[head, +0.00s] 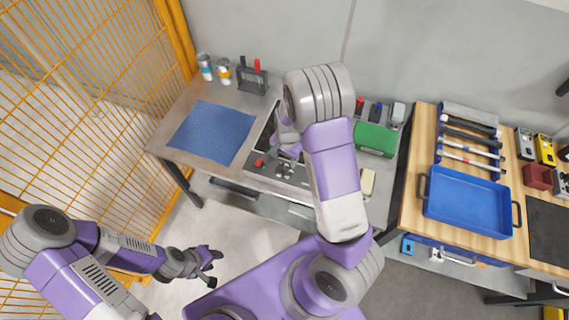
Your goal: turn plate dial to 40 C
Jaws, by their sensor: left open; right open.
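The plate (265,132) is a grey metal unit on the left bench, mostly hidden behind my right arm. Its front panel (296,180) carries a red knob (259,163) and several small dark and silver controls. I cannot tell which is the dial or read its setting. My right gripper (291,152) is open, just above the panel's controls; its fingers are small, and contact cannot be told. My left gripper (212,267) is open and empty, low over the floor in front of the bench.
A blue mat (212,132) lies left of the plate. Cans (224,72) and a tool holder (252,80) stand behind. A green box (375,138) is to the right. A wooden bench (412,200) holds a blue tray (465,203). Yellow fencing (90,90) stands at left.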

